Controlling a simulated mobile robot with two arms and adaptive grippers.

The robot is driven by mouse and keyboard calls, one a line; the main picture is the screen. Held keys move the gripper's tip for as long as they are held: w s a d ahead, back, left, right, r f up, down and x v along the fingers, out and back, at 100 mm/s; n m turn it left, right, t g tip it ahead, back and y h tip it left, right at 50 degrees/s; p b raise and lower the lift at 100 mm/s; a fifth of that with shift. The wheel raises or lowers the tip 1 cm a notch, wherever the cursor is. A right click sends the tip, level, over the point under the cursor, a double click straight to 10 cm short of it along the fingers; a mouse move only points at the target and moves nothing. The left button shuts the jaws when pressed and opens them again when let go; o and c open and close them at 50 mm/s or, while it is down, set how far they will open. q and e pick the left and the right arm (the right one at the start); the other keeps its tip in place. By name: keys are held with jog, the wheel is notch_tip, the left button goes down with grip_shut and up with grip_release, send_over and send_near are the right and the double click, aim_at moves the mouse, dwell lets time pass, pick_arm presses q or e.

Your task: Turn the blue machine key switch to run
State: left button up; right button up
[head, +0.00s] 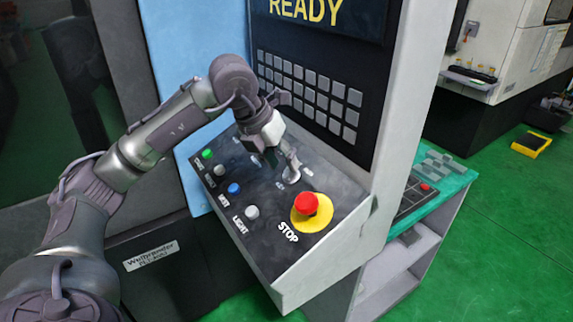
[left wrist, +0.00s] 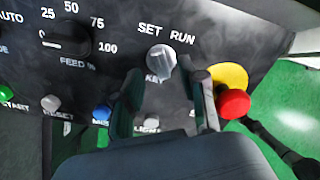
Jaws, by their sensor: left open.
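The key switch (left wrist: 161,60) is a round grey knob with a raised ridge, below the words SET and RUN in the left wrist view. Its ridge stands roughly upright, leaning a little toward SET; its exact setting is hard to tell. The word KEY shows below it. My left gripper (left wrist: 169,79) is open, with one dark finger on each side just below the knob and nothing held. My right gripper is out of view.
A red stop button (head: 307,203) on a yellow base stands close to the right of the left gripper. A feed dial (left wrist: 65,40) lies to the left. Several push buttons line the panel's lower edge, including a blue one (head: 234,188). A screen reads READY above.

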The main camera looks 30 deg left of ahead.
aim_at(287, 170)
pick_arm(q)
jog(key=shift+x, duration=1.05)
jog(key=shift+w+d+f, duration=0.15)
jog(key=shift+w+f, duration=0.05)
jog(key=shift+f, duration=0.25)
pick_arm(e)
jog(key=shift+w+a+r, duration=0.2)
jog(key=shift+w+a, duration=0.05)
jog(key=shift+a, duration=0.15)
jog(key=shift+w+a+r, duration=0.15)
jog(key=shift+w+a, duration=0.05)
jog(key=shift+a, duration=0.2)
pick_arm(q)
jog(key=shift+c, duration=0.2)
grip_shut()
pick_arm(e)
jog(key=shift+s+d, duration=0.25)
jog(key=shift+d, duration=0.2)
